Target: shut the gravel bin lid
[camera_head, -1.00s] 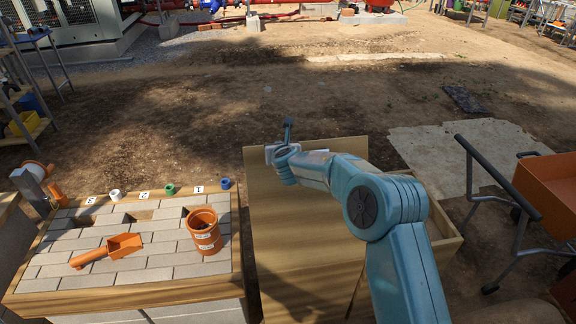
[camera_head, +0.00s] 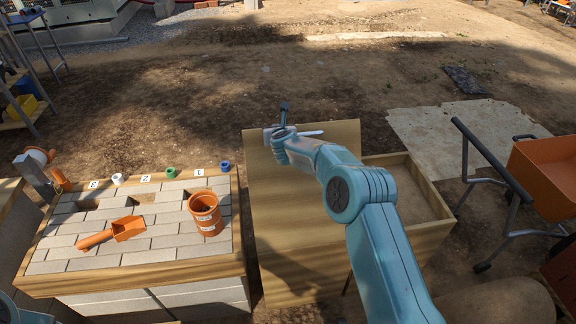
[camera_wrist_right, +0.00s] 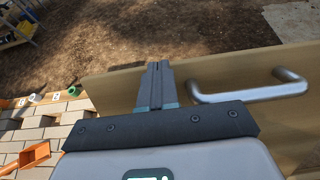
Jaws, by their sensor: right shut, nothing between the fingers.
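The gravel bin is a wooden box (camera_head: 436,234) with pale fill (camera_head: 415,200) showing inside its open top. Its wooden lid (camera_head: 290,215) stands raised and tilted at the left side of the box, so the bin is open. A metal bar handle (camera_head: 311,133) is near the lid's upper edge; it also shows in the right wrist view (camera_wrist_right: 255,94), to the right of the fingers. My right gripper (camera_head: 284,106) is shut and empty at the upper edge of the lid, beside the handle. I cannot tell whether it touches the lid. My left gripper is out of view.
Left of the lid, a brick-topped bench (camera_head: 160,245) holds an orange scoop (camera_head: 125,229), an orange pot (camera_head: 206,214) and small coloured cups. An orange cart (camera_head: 545,180) with a dark handle stands at the right. Bare ground lies beyond the lid.

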